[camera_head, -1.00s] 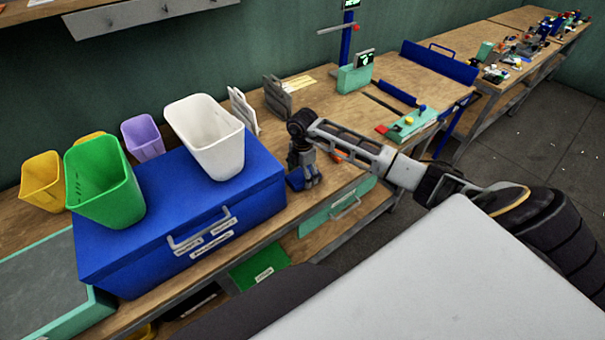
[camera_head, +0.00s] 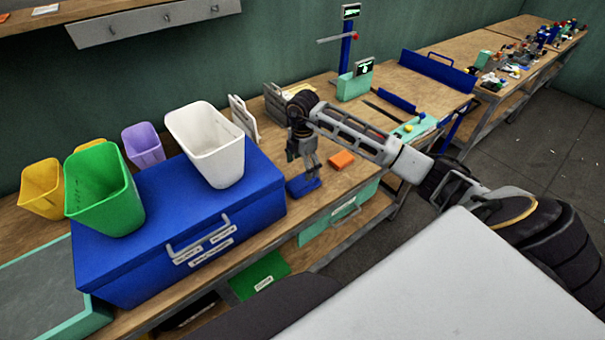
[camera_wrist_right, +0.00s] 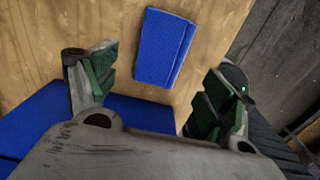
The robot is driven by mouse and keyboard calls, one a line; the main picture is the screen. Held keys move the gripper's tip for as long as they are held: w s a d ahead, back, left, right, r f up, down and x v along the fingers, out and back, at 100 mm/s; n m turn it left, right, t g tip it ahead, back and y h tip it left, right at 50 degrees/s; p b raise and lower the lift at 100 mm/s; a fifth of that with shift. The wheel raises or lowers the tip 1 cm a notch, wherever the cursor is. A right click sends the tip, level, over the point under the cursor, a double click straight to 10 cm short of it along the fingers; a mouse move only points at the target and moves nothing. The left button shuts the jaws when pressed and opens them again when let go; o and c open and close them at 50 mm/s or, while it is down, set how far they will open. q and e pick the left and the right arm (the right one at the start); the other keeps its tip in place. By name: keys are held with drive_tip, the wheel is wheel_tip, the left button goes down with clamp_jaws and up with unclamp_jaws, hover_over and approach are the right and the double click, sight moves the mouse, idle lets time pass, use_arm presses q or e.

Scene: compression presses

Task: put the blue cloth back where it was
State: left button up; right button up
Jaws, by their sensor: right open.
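The blue cloth (camera_head: 303,186) is a small folded pad lying flat on the wooden bench, just right of the blue box. It also shows in the right wrist view (camera_wrist_right: 164,47), lying between and beyond the fingers. My right gripper (camera_head: 306,168) points down above the cloth, open and apart from it. In the right wrist view its two green-padded fingers (camera_wrist_right: 152,88) are spread wide with nothing between them. My left gripper is not in view.
The blue box (camera_head: 170,250) carries a white bin (camera_head: 210,150) and a green bin (camera_head: 103,190). An orange block (camera_head: 342,159) lies right of the gripper. Grey holders (camera_head: 275,103) stand behind it. The bench front edge is close to the cloth.

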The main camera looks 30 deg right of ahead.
drive_tip(key=shift+r, duration=2)
